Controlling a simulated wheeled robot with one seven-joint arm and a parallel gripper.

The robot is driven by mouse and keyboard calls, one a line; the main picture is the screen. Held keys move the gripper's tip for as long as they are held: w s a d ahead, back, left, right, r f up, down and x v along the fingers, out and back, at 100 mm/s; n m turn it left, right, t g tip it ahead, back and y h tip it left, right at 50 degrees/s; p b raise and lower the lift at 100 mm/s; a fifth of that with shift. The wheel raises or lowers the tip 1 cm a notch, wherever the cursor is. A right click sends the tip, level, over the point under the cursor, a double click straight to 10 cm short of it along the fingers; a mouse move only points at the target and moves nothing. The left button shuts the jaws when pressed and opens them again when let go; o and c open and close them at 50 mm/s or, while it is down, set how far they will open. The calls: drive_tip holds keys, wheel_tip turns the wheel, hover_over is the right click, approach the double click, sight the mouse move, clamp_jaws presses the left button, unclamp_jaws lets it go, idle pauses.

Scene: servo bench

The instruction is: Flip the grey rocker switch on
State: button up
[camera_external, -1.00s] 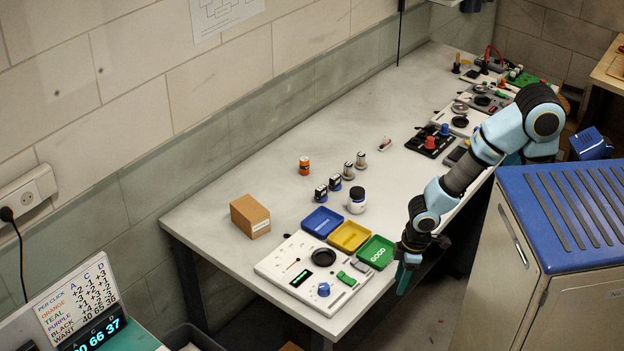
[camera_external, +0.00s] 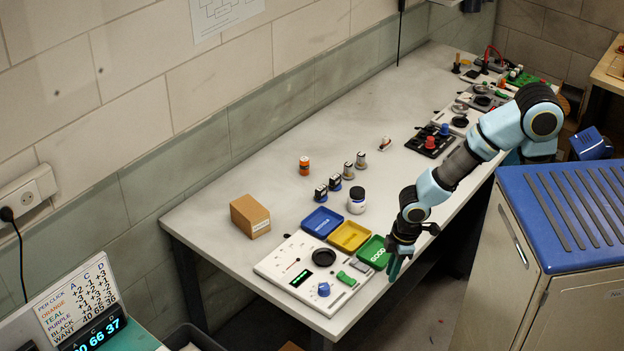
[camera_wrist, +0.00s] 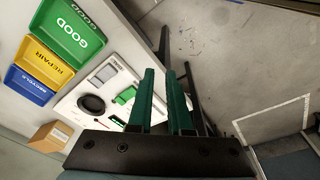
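The grey rocker switch (camera_external: 361,266) sits on the right part of a white panel (camera_external: 283,262), at the near end of the bench. It also shows in the wrist view (camera_wrist: 105,73), left of my fingers. A green rocker (camera_external: 346,278) is beside it. Which way the grey rocker is tipped is too small to tell. My gripper (camera_external: 393,272) points down just right of the panel, near the bench's edge. In the wrist view its two green fingers (camera_wrist: 162,78) stand apart with nothing between them. They partly hide the panel's near side.
A round black dish (camera_external: 323,257), a blue knob (camera_external: 323,289) and a small display (camera_external: 300,278) are on the panel. Green (camera_external: 376,253), yellow (camera_external: 349,237) and blue (camera_external: 322,222) trays stand behind it. A cardboard box (camera_external: 250,217) is at left.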

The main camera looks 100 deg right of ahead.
sight(355, 260)
drive_tip(key=w+d+r+n, duration=0.2)
drive_tip(key=d+r, duration=0.1)
drive_tip(key=w+d+r+n, duration=0.1)
drive_tip(key=d+r+n, duration=0.1)
drive_tip(key=d+n, duration=0.1)
drive_tip(key=w+d+r+n, duration=0.2)
drive_tip(key=d+r, duration=0.1)
drive_tip(key=shift+w+r+h, duration=0.3)
drive_tip(key=shift+r, duration=0.05)
clamp_jaws()
drive_tip(key=shift+w+d+r+n, duration=0.1)
drive_tip(key=shift+d+r+n, duration=0.35)
drive_tip(key=shift+n, duration=0.15)
drive_tip(key=shift+f, duration=0.1)
drive_tip(key=f, duration=0.4)
drive_tip(key=w+d+f+p, duration=0.1)
drive_tip(key=f, duration=0.4)
drive_tip(key=f+p, duration=0.1)
drive_tip(key=f, duration=0.4)
drive_tip(key=shift+w+d, duration=0.15)
drive_tip(key=shift+r, duration=0.1)
